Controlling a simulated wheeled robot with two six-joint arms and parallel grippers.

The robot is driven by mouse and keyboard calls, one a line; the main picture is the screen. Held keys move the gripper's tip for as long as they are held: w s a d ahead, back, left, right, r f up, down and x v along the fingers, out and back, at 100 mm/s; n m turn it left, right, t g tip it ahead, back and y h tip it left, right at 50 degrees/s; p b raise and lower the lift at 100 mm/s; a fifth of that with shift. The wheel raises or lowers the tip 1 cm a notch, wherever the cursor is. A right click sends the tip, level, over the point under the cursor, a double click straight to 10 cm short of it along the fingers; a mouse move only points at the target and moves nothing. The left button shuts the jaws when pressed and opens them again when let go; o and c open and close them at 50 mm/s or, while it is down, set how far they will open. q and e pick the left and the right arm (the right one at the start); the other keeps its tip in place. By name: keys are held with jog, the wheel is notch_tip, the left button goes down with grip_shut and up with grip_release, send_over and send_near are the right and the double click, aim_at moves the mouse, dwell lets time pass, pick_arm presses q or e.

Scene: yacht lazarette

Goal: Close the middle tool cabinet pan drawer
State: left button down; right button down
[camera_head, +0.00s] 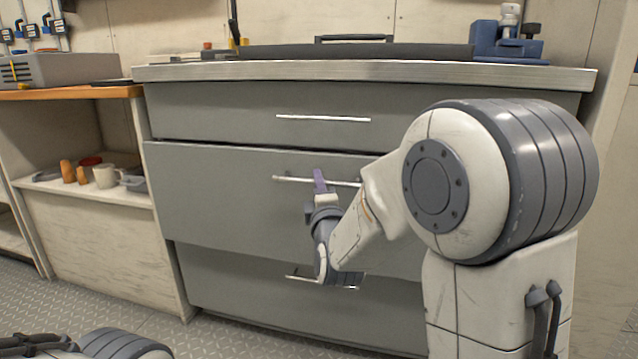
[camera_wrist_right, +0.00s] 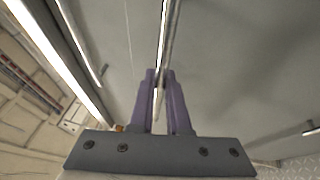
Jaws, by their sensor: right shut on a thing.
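The grey middle drawer (camera_head: 215,200) of the tool cabinet stands out a little past the drawer below it. Its bar handle (camera_head: 290,179) runs across its front. My right gripper (camera_head: 320,180) is at this handle, its purple fingers around the bar. In the right wrist view, the fingers (camera_wrist_right: 161,85) are shut on the handle bar (camera_wrist_right: 165,45), with the grey drawer front behind. My right arm hides the right part of the drawer. My left gripper is not in view; only part of my left arm shows at the bottom left.
The top drawer (camera_head: 210,112) looks shut under the metal-edged worktop (camera_head: 400,70). The bottom drawer (camera_head: 240,290) has its own handle (camera_head: 300,278), close to my right wrist. An open shelf (camera_head: 50,187) with mugs stands left. The patterned floor (camera_head: 110,305) is clear at left.

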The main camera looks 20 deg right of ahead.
dwell(0.3)
jog(key=shift+w+d, duration=0.65)
jog(key=shift+w, duration=0.3)
jog(key=shift+w+d, duration=0.65)
jog(key=shift+w, duration=0.3)
jog(key=c, duration=0.9)
grip_release()
jog(key=shift+f, duration=0.1)
jog(key=b, duration=0.2)
send_near(325, 177)
jog(key=shift+w, duration=0.15)
